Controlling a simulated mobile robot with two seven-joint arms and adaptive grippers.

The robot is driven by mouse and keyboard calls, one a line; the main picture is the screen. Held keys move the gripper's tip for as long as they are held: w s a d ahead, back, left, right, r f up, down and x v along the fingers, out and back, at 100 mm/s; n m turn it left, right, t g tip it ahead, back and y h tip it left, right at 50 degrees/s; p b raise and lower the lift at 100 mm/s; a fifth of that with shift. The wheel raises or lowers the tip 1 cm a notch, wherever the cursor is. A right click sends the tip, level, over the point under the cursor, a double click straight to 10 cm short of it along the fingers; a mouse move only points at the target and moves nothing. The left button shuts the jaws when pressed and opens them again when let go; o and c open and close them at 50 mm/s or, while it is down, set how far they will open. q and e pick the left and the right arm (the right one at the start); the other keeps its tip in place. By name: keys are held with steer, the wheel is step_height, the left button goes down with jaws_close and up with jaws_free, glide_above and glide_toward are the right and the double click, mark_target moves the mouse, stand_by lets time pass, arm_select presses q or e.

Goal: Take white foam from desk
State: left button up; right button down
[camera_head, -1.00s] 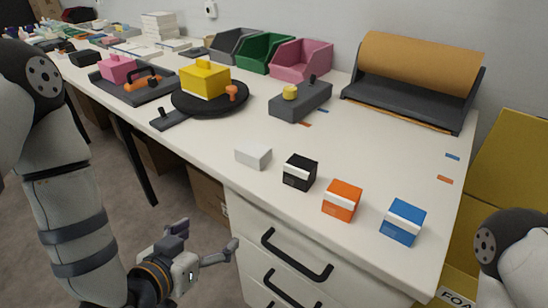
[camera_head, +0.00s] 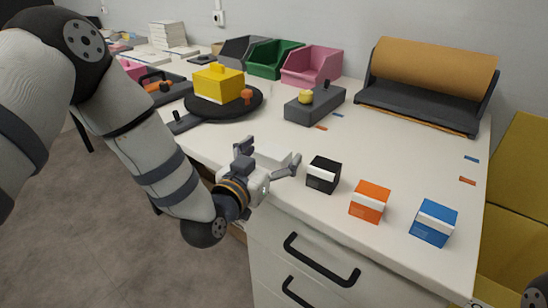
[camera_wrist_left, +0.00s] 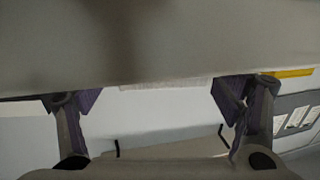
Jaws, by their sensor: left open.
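The white foam block (camera_head: 274,152) lies on the desk (camera_head: 400,140) near its front edge, left of a black box. My left gripper (camera_head: 270,156) is at the desk's front edge with its two fingers spread open, one to each side of the block. Its body hides the near part of the block. In the left wrist view the open fingers (camera_wrist_left: 163,107) show dark purple pads, with a pale strip beyond them that I cannot surely identify. I cannot tell whether the fingers touch the block. My right gripper is out of view.
A black box (camera_head: 323,174), an orange box (camera_head: 369,201) and a blue box (camera_head: 433,222) stand to the right along the front edge. A grey fixture (camera_head: 315,104) and a round black stand with a yellow block (camera_head: 218,84) lie behind. Drawers (camera_head: 300,250) are below.

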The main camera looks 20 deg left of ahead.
arm_select(q)
steer(key=shift+w, duration=0.7)
steer(key=shift+c, duration=0.5)
steer(key=c, duration=0.9)
